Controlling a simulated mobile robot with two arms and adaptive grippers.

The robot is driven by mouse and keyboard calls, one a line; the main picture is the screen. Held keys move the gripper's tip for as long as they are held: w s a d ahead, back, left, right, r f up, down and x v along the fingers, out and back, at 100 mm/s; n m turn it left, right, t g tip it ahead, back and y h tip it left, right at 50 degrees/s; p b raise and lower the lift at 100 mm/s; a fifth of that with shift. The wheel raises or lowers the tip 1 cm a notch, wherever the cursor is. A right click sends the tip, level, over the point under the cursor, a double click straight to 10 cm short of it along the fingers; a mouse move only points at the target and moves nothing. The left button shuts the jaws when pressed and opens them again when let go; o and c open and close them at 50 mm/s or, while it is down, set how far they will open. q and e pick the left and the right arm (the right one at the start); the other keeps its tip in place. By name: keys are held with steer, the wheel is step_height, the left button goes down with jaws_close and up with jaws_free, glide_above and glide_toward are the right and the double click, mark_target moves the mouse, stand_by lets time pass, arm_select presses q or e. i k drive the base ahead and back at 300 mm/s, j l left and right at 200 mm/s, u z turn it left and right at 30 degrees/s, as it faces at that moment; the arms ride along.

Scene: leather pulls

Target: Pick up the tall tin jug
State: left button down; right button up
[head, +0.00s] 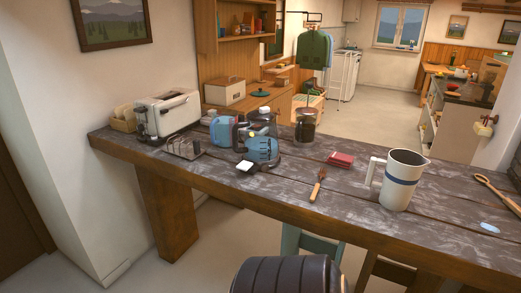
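The tall tin jug (401,183) stands upright on the dark wooden table (330,222), right of the middle in the head view. It is cream-white with a dark blue band, a dark open top and a handle on its left side. Nothing is touching it. Neither of my grippers shows in the head view.
A fork-like tool with a wooden handle (317,190) and a red item (341,159) lie left of the jug. A wooden utensil (496,195) lies to its right. A blue kettle-like appliance (262,148), glass jar (305,126) and toaster (168,114) stand further left. Chairs are at the front edge.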

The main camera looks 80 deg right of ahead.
mark_target(405, 168)
steer(key=i+z, duration=0.15)
steer(key=z, duration=1.75)
